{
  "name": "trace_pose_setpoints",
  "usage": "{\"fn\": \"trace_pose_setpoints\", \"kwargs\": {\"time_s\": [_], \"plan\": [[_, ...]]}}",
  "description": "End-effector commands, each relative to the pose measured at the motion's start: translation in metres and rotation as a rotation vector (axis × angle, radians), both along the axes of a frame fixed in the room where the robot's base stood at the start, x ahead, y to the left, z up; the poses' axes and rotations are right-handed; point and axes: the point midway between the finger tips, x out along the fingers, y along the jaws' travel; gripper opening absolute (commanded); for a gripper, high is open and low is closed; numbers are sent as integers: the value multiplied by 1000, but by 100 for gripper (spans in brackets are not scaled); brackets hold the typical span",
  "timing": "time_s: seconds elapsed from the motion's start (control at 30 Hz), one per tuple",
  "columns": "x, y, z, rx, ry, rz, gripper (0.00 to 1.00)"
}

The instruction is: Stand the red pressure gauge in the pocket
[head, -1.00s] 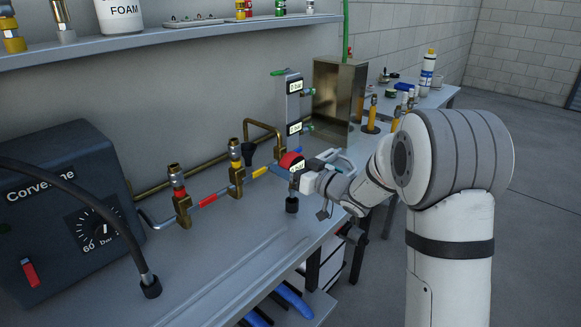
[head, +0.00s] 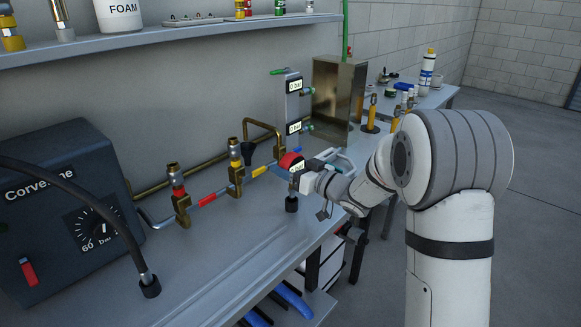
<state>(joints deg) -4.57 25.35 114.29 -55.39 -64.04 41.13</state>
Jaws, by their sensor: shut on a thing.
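The red pressure gauge (head: 288,159) is in my gripper (head: 299,172), above the right part of the bench. It has a red round top and a small white "bar" display facing forward. My gripper is shut on it, coming from the right, and hides part of its body. A short black cylinder (head: 291,204) is directly under the gauge, near the bench's front edge. I cannot tell whether it is the gauge's foot or a separate thing on the bench. I cannot make out which thing is the pocket.
A dark box with a dial (head: 68,215) stands at the left, with a black hose end (head: 151,287) near it. Brass valves (head: 181,200) and pipes run along the bench behind the gripper. A metal box (head: 340,95) stands at the back. The front middle of the bench (head: 215,255) is clear.

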Motion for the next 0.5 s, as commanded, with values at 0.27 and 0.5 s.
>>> {"fn": "trace_pose_setpoints", "kwargs": {"time_s": [0.27, 0.5], "plan": [[0, 0, -8, 1, -1, 0, 39], [0, 0, -14, 1, -1, 0, 39]]}}
